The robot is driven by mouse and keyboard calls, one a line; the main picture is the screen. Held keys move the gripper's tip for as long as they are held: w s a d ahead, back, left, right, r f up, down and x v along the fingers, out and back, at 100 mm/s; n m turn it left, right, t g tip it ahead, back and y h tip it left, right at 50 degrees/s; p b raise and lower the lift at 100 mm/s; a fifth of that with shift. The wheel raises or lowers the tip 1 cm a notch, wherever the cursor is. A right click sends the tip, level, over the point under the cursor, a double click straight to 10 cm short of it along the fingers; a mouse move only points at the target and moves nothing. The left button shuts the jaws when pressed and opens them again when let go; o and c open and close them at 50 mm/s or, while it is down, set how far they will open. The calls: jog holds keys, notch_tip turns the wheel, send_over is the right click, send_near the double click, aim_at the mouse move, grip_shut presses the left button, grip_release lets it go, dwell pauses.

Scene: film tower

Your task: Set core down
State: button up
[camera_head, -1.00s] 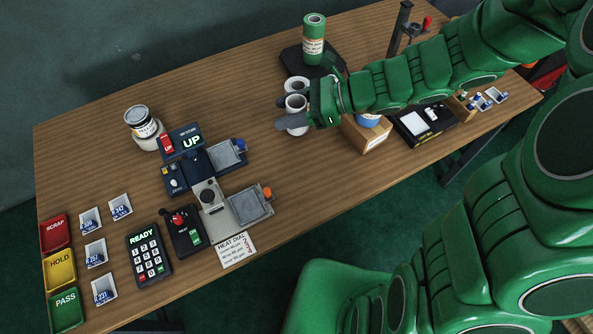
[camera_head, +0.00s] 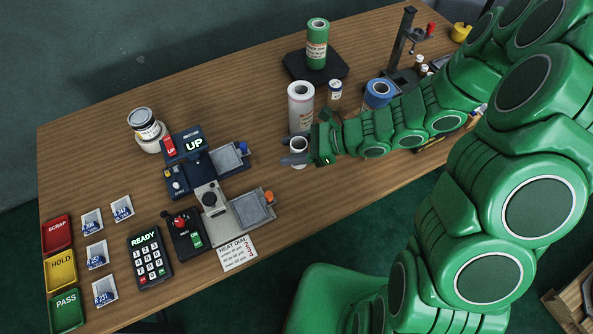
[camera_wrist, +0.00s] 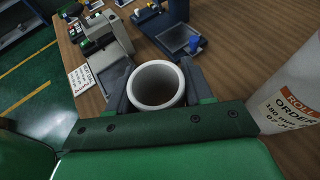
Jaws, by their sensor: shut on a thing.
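The core is a short white hollow tube (camera_head: 299,146), upright between the fingers of my gripper (camera_head: 297,157) near the middle of the table (camera_head: 240,95). In the wrist view my gripper (camera_wrist: 157,92) has a finger on each side of the core (camera_wrist: 157,104), and its open top faces the camera. My gripper is shut on it. The core's lower end is hidden, so I cannot tell whether it touches the table.
A tall white roll (camera_head: 301,108) stands just behind the core; its label shows at the right in the wrist view (camera_wrist: 294,105). A green roll (camera_head: 317,50) stands on a black plate. Heat and lift devices (camera_head: 209,197) lie to the left. Bare wood lies between.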

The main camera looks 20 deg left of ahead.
jog(key=shift+f, duration=3.75)
jog(key=shift+f, duration=0.15)
jog(key=o, duration=1)
jog(key=shift+o, duration=0.2)
jog(key=shift+r, duration=0.2)
jog(key=v, duration=1.2)
jog(key=shift+r, duration=0.2)
